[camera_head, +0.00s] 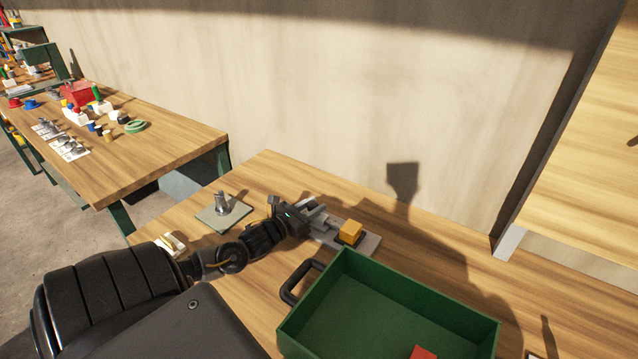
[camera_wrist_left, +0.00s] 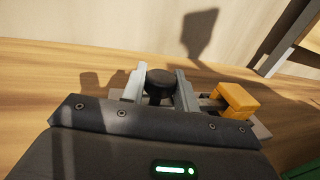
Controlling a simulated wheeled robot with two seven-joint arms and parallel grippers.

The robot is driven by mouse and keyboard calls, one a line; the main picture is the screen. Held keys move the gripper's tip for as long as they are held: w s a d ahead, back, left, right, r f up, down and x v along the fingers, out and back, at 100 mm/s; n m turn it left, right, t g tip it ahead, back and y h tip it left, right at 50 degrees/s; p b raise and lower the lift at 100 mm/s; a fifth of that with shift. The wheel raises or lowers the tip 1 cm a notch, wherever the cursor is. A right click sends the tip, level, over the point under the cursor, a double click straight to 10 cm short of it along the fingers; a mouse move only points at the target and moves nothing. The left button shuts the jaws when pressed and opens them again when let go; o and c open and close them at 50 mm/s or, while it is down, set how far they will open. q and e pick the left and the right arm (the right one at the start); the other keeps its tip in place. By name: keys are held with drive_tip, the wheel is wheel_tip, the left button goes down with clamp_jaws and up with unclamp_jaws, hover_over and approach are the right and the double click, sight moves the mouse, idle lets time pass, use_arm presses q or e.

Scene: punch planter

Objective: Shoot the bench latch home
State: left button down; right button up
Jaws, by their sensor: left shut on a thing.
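The bench latch has a grey base plate (camera_head: 370,244) on the wooden bench, with a yellow block (camera_head: 350,232) at its right end. The yellow block also shows in the left wrist view (camera_wrist_left: 236,100). My left gripper (camera_head: 314,216) reaches over the latch's left part. In the left wrist view its two grey fingers stand either side of a round black knob (camera_wrist_left: 160,82), and it is shut on this knob. My right gripper is not in view.
A green tray (camera_head: 390,285) with a black handle (camera_head: 298,283) and a red piece (camera_head: 422,352) stands in front of the latch. A grey plate with a metal post (camera_head: 222,203) is to the left. A wall rises behind the bench.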

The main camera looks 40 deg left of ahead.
use_arm(q)
drive_tip(key=shift+d, duration=0.15)
drive_tip(key=c, duration=1.4)
unclamp_jaws()
drive_tip(key=shift+o, duration=1.3)
drive_tip(key=shift+d, duration=0.1)
drive_tip(key=shift+o, duration=0.3)
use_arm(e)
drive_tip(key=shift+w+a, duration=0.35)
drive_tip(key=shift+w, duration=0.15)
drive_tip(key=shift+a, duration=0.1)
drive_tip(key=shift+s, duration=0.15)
use_arm(q)
drive_tip(key=shift+s+f, duration=0.1)
drive_tip(key=shift+s, duration=0.15)
drive_tip(key=s+b, duration=0.1)
drive_tip(key=s, duration=0.8)
drive_tip(key=shift+a+b, duration=0.2)
drive_tip(key=shift+b, duration=0.1)
drive_tip(key=shift+s, duration=0.65)
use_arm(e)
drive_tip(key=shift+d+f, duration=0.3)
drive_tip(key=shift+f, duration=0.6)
